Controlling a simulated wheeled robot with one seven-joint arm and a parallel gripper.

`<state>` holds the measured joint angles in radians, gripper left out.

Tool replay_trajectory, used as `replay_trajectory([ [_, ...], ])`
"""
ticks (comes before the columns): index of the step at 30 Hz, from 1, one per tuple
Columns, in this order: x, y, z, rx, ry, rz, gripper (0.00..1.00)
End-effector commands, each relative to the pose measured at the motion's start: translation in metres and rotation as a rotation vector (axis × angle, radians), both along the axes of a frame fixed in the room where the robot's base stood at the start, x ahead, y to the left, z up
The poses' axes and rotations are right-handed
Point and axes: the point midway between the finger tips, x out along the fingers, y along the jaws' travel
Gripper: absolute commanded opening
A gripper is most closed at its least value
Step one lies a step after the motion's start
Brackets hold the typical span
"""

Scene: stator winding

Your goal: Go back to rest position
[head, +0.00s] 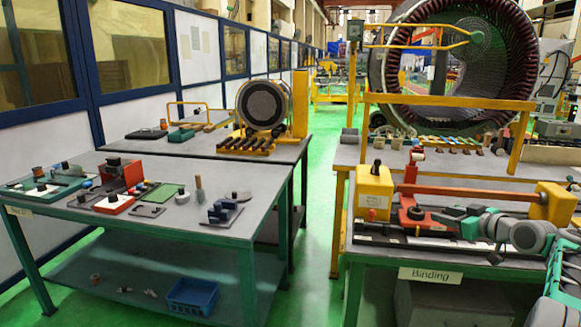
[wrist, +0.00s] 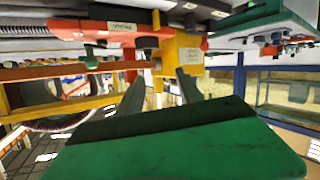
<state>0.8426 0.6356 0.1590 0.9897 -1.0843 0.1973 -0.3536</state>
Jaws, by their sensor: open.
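My arm comes in from the right edge of the head view. My gripper (head: 449,213) is low over the right workbench (head: 385,255), in front of the red horizontal bar (head: 470,191). In the wrist view, its two dark fingers (wrist: 160,78) are spread apart with nothing held between them. A yellow block (wrist: 182,56) and a red part (wrist: 88,32) show beyond the fingers. I cannot tell whether the gripper touches anything on the bench. My green gripper body fills the bottom of the wrist view.
The right bench carries a yellow post block (head: 373,190), a red stand (head: 410,203) and another yellow block (head: 553,203). A large stator ring (head: 390,75) stands behind. The left table (head: 150,222) holds tools and small parts. A green aisle (head: 322,200) lies clear between the tables.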

Motion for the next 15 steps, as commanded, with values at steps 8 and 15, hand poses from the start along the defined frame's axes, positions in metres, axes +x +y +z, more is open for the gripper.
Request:
replay_trajectory([
  [8,-0.039,0.173,0.029,0.022,0.370,-0.068,0.43],
  [15,-0.208,0.290,-0.008,0.002,0.759,-0.212,0.43],
])
